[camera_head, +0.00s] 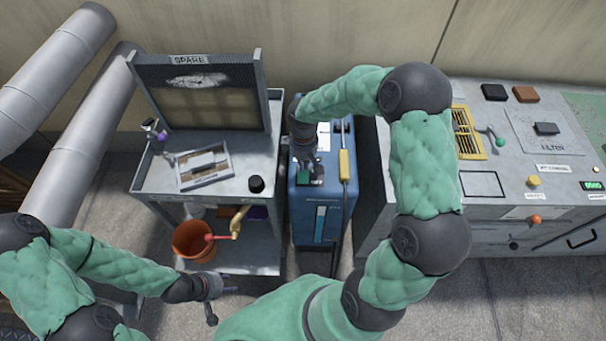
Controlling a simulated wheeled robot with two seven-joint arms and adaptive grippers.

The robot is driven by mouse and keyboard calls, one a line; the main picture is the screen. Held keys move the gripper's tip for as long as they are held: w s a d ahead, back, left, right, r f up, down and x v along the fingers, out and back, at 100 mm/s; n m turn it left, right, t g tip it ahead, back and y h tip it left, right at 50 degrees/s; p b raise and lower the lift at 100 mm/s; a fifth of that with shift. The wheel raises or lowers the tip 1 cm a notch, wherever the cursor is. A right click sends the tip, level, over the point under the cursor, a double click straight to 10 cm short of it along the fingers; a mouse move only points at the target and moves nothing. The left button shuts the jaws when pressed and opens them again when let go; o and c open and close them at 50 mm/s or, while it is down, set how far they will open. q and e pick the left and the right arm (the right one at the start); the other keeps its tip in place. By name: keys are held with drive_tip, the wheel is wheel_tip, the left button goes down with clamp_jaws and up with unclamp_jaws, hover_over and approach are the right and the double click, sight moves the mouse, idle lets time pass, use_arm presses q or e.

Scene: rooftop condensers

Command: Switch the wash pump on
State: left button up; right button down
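The wash pump (324,215) is a blue upright unit between the grey cart and the grey bench.
The cart (265,165) holds a framed panel marked SPARE (203,95), a small filter frame (205,168) and a black knob (256,184). An orange bucket (193,241) sits on its lower shelf. The bench (500,205) at right carries a yellow grille (466,133) and controls.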

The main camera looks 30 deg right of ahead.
drive_tip(key=shift+f, duration=0.35)
drive_tip(key=shift+r, duration=0.1)
drive_tip(key=shift+r+p, duration=2.75)
drive_tip(key=shift+r, duration=0.7)
